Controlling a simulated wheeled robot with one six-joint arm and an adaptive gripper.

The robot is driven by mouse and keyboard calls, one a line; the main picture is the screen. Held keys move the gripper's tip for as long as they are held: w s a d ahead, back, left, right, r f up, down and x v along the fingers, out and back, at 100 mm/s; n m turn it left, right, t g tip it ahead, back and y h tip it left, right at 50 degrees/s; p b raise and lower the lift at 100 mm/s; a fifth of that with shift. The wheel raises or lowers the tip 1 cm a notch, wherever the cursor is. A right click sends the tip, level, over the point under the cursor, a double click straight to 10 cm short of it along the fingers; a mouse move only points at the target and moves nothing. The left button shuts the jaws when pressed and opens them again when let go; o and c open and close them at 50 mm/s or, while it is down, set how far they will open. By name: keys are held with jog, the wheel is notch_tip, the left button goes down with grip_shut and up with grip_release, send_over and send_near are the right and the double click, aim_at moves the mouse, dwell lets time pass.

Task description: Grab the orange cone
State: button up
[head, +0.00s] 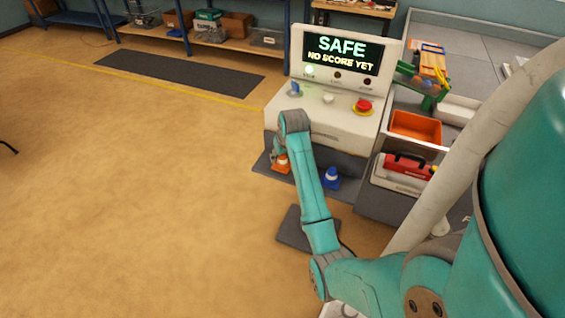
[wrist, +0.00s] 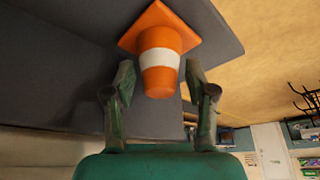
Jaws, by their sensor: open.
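The orange cone (head: 282,163) with a white band stands on a dark mat at the foot of the white console, left of my forearm. In the wrist view the same cone (wrist: 160,40) appears upside down, its square base at the top and its narrow end toward me. My gripper (wrist: 160,76) is open, with one finger on each side of the cone's narrow part. In the head view my gripper (head: 279,152) is small and partly hidden by my wrist.
A blue cone (head: 331,178) stands right of my forearm on the dark mat. The white console (head: 318,122) with a red button (head: 363,106) rises close behind. An orange bin (head: 414,127) and a red toolbox (head: 408,165) are to the right. Open floor lies left.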

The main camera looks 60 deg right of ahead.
jog(key=shift+w+d+f, duration=0.15)
jog(key=shift+f, duration=0.4)
jog(key=c, duration=0.9)
jog(key=shift+r, duration=0.1)
